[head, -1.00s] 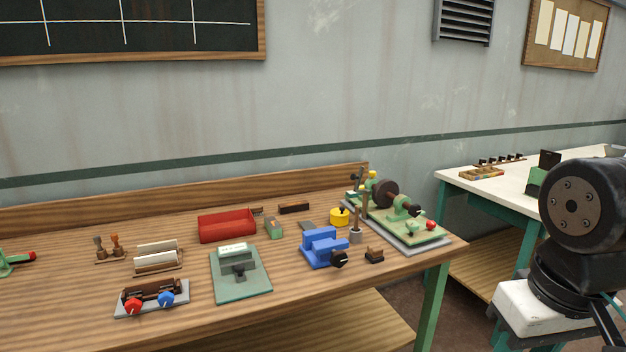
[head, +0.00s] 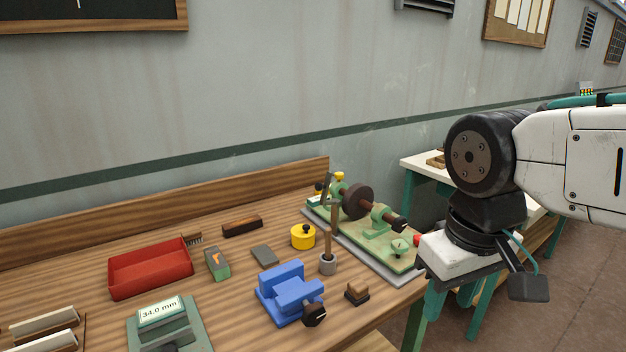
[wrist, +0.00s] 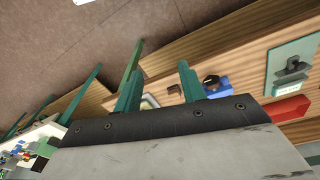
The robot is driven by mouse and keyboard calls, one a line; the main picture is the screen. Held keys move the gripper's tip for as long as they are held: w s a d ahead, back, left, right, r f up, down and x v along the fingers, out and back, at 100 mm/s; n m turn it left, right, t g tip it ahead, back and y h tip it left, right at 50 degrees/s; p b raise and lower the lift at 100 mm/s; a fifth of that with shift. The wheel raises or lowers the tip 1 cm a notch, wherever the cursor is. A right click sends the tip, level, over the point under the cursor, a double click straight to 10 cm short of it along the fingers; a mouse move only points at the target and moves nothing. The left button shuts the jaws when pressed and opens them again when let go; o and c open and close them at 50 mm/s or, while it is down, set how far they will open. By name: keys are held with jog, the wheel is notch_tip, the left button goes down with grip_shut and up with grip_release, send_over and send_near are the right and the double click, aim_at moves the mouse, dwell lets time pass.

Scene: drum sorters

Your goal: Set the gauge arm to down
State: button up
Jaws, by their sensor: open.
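A grey-green plate device with a "34.0 mm" readout (head: 160,311), seemingly the gauge, sits at the lower left of the head view, cut by the bottom edge. Its dark arm or knob part (wrist: 292,66) shows at the right of the wrist view; I cannot tell its position. My gripper (head: 453,300) hangs fingers down beyond the bench's right end, well to the right of the gauge. Its two teal fingers (wrist: 160,68) are apart and empty in the wrist view.
Between gripper and gauge stand a blue vise-like device (head: 287,290), a small brown block (head: 357,293), a grey holder with upright sticks (head: 327,264) and a yellow tin (head: 303,237). The green drum machine (head: 375,243) fills the right corner. A red tray (head: 150,270) is behind the gauge.

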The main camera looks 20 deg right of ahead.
jog(key=w+d+r+n+g+h, duration=0.15)
jog(key=w+n+h, duration=0.35)
jog(key=w, duration=0.6)
jog(key=w+d+r+n+g+h, duration=0.15)
jog(key=w+n+h, duration=0.3)
jog(key=w, duration=0.75)
jog(key=n+t+h, duration=0.7)
jog(key=n, duration=0.5)
send_near(317, 186)
jog(key=x, duration=1)
jog(key=shift+w+d+f, duration=0.1)
jog(key=shift+d, duration=0.1)
grip_shut()
